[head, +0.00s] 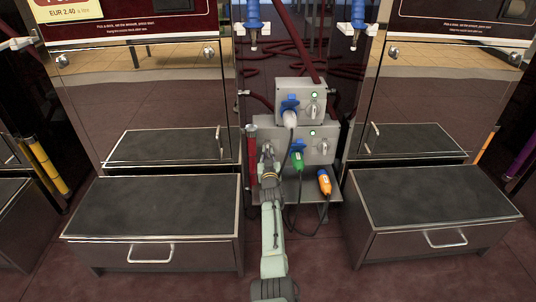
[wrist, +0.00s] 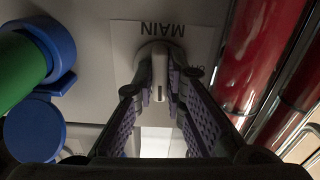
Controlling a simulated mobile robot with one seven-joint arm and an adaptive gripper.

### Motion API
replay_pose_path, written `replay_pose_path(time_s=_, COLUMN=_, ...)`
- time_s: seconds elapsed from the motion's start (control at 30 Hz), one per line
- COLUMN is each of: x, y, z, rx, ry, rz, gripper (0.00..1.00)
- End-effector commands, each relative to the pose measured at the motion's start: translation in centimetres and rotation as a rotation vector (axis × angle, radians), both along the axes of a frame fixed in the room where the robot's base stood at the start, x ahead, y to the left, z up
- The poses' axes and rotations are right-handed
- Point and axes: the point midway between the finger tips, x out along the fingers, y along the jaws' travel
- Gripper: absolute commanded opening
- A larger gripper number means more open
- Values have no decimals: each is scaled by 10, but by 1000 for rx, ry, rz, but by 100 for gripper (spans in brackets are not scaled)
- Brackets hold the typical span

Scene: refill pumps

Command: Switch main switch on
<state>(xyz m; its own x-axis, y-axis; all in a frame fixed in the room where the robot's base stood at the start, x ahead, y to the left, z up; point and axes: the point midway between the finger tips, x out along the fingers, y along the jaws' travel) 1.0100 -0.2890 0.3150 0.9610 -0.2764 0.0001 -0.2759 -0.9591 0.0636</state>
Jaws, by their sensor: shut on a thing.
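The main switch (wrist: 159,82) is a pale rotary knob on a grey box, under a label reading MAIN, upside down in the wrist view. Its ridge runs up and down in that picture, with a dark mark on it. My gripper (wrist: 160,88) has one finger on each side of this ridge and is shut on it. In the head view my gripper (head: 267,151) reaches the left part of the lower grey box (head: 268,128) and hides the main switch. I cannot tell whether the switch is on.
A red cylinder (wrist: 257,50) stands close beside the gripper. Black-topped steps (head: 150,205) flank my arm.

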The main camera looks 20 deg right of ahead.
Motion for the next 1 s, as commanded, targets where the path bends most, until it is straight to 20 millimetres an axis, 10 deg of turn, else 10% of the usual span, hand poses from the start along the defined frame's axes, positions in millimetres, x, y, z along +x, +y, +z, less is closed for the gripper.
replay_pose_path(time_s=0.3, x=1, y=0, z=3, rx=-1, ry=-3, rz=0, gripper=0)
replay_pose_path(time_s=0.63, x=1, y=0, z=1, rx=0, ry=-1, rz=0, gripper=32)
replay_pose_path(time_s=1.0, x=0, y=0, z=8, rx=-1, ry=-2, rz=0, gripper=32)
